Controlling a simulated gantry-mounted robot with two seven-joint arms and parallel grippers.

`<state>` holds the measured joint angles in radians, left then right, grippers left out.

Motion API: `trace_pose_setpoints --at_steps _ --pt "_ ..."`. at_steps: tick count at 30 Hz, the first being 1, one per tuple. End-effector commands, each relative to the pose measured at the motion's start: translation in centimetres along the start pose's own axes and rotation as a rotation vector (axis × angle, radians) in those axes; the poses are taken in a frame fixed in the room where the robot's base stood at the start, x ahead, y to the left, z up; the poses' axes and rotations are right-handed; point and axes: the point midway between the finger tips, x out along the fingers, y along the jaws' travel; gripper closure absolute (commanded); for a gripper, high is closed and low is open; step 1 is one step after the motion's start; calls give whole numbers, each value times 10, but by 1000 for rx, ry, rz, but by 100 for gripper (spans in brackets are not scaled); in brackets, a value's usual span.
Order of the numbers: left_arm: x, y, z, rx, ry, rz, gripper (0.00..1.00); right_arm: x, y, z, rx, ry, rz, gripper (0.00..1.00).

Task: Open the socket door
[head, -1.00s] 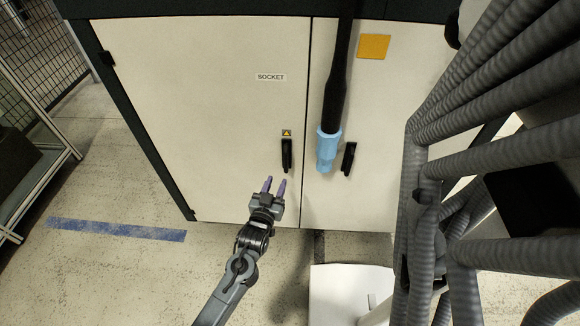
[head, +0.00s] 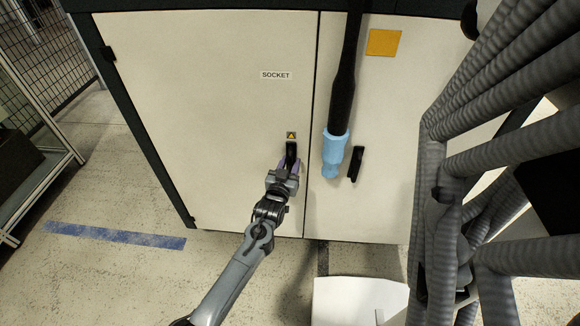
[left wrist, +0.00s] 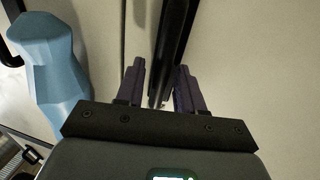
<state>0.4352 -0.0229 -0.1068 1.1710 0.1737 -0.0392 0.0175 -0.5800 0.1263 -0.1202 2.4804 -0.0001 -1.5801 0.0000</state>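The socket door (head: 215,110) is a cream cabinet door with a "SOCKET" label, and it stands shut. Its black handle (head: 291,152) is near the door's right edge, below a yellow warning sticker. My left gripper (head: 287,166) is at the handle, with its purple fingers at the handle's lower part. In the left wrist view the handle (left wrist: 172,45) runs between the two open fingers (left wrist: 160,88), with gaps on both sides. The handle's lower end is partly hidden by the gripper in the head view. My right gripper is not in view.
A black hose with a light blue nozzle (head: 335,155) hangs just right of the door seam, close to my left gripper. The right-hand door has its own black handle (head: 356,164). A white box (head: 350,300) stands on the floor in front. Thick grey ridged hoses fill the right side.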

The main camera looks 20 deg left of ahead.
Motion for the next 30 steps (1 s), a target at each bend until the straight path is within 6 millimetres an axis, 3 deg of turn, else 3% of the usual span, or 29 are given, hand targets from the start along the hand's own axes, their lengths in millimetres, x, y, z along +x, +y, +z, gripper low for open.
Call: trace_pose_setpoints --at_steps 11,18,30 --pt "4 0 -1 -1 0 0 63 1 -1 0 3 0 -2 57" --pt "4 0 0 0 0 0 100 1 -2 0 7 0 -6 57" --pt "0 2 -1 0 -1 10 100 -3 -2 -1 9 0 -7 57"
